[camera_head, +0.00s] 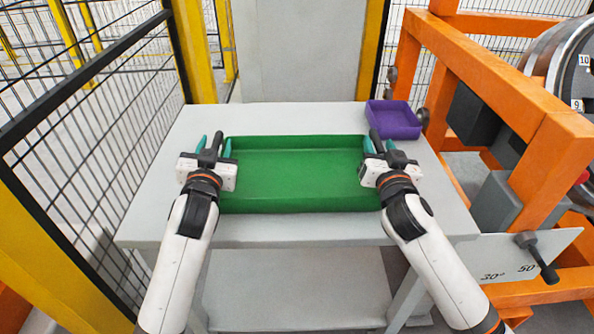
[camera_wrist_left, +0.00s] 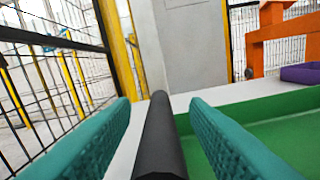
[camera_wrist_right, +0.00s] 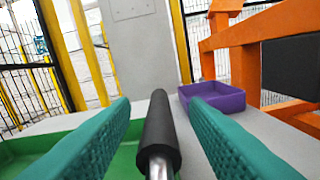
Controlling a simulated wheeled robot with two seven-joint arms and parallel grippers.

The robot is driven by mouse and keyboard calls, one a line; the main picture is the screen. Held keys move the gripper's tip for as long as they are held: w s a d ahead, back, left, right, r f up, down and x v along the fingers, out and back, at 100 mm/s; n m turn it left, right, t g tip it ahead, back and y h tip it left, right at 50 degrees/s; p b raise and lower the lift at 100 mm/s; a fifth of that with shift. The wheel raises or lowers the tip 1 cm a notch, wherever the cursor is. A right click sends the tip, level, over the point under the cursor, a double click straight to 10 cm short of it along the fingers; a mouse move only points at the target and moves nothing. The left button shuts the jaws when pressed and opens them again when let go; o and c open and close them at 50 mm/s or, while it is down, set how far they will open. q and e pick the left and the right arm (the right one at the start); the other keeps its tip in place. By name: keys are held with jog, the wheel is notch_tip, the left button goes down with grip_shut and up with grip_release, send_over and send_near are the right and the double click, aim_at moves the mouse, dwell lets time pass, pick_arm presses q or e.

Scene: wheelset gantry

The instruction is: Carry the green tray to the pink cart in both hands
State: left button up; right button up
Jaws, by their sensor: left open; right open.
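The green tray (camera_head: 295,200) is a shallow rectangular box, lying flat on a light grey table (camera_head: 290,228); the inside I see is empty. A black bar like a handle stands at each short end. My left gripper (camera_head: 214,145) is open at the tray's left end, its teal fingers on either side of the left black bar (camera_wrist_left: 160,140). My right gripper (camera_head: 379,146) is open at the right end, its fingers on either side of the right black bar (camera_wrist_right: 160,130). Neither gripper is closed on a bar. The pink cart is in none of the views.
A purple box (camera_head: 396,122) stands at the table's back right corner. An orange gantry frame (camera_head: 545,165) is close on the right. A black mesh fence (camera_head: 100,130) with yellow posts runs along the left. A grey panel (camera_head: 298,50) stands behind the table.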

pick_arm(q)
jog(key=shift+c, duration=0.5)
pick_arm(e)
jog(key=shift+c, duration=0.5)
pick_arm(q)
grip_shut()
pick_arm(e)
grip_shut()
pick_arm(q)
jog(key=shift+r, duration=0.15)
pick_arm(e)
jog(key=shift+r, duration=0.15)
